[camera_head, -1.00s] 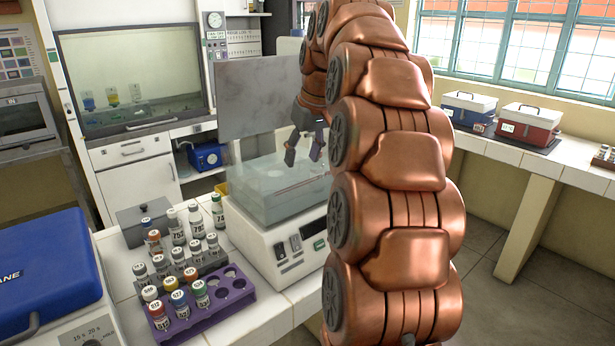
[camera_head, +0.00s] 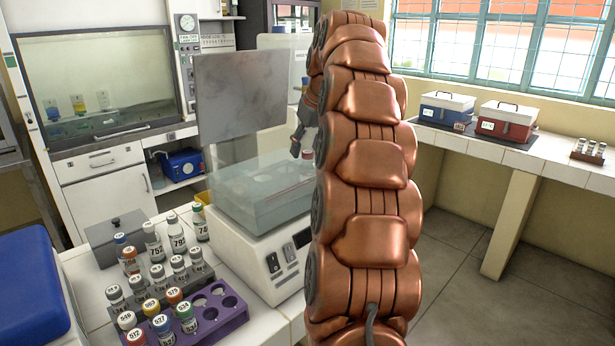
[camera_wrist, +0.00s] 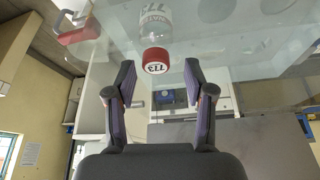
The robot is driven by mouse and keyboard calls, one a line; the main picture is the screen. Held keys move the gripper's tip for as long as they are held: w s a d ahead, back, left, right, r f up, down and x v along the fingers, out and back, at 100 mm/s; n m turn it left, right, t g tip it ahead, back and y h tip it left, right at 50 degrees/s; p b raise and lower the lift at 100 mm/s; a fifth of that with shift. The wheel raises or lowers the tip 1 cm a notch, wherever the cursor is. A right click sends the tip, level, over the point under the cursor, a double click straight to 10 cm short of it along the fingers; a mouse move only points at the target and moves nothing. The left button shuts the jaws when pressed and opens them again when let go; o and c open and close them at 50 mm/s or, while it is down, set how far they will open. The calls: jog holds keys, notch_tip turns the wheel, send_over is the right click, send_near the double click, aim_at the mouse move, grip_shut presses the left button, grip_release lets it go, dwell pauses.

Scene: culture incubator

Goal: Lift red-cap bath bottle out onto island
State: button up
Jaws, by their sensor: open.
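The red-cap bottle (camera_wrist: 156,60) shows in the wrist view with a number on its cap and a clear, labelled body. In the head view its red cap (camera_head: 307,154) shows at the right side of the clear-walled water bath (camera_head: 258,196), partly hidden by my arm. My gripper (camera_wrist: 160,74) is open, with the cap ahead of and roughly between its two fingertips, and nothing is gripped. In the head view my gripper (camera_head: 301,143) is over the bath's right side, mostly hidden behind my arm. The white tiled island top (camera_head: 82,283) carries the bath.
The bath's grey lid (camera_head: 240,97) stands upright behind it. A purple rack (camera_head: 224,318) with several capped bottles, a grey lidded box (camera_head: 117,236) and a blue-lidded machine (camera_head: 30,295) stand left of the bath. Blue (camera_head: 445,112) and red (camera_head: 506,122) coolers sit on the right-hand bench.

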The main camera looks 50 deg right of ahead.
jog(key=shift+w+d+f, duration=0.15)
jog(key=shift+d+f, duration=0.05)
jog(key=shift+f, duration=0.8)
jog(key=shift+p+x, duration=0.4)
jog(key=shift+x, duration=1.3)
jog(key=c, duration=1)
jog(key=shift+o, duration=0.2)
jog(key=shift+r, duration=0.15)
